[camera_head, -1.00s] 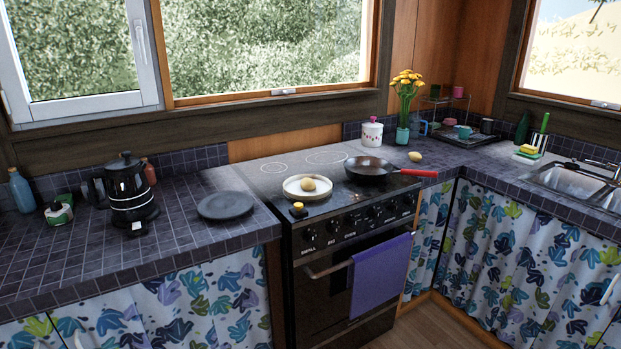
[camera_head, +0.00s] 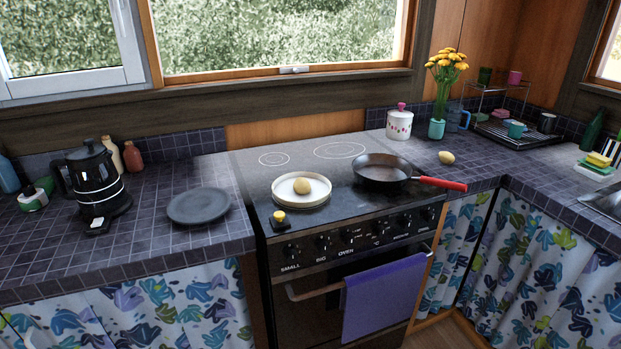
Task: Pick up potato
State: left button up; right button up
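A pale yellow potato (camera_head: 302,187) rests on a white plate (camera_head: 287,199) near the front left of the black stovetop. A second potato-like item (camera_head: 446,157) lies on the tiled counter to the right of the stove, behind the red handle of the frying pan. Both are in plain sight with nothing in front of them. Neither of my grippers shows in the head view.
A frying pan (camera_head: 384,171) sits on the stovetop, its red handle pointing right. A dark plate (camera_head: 198,206) and a black kettle (camera_head: 93,180) stand on the left counter. A purple towel (camera_head: 384,299) hangs on the oven handle. A flower vase (camera_head: 436,129) stands at the back right.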

aim_at(301, 185)
jog(key=i+l, duration=0.2)
jog(key=i+l+u, duration=0.15)
jog(key=l, duration=0.3)
jog(key=i+l, duration=0.3)
jog(key=l+u, duration=0.05)
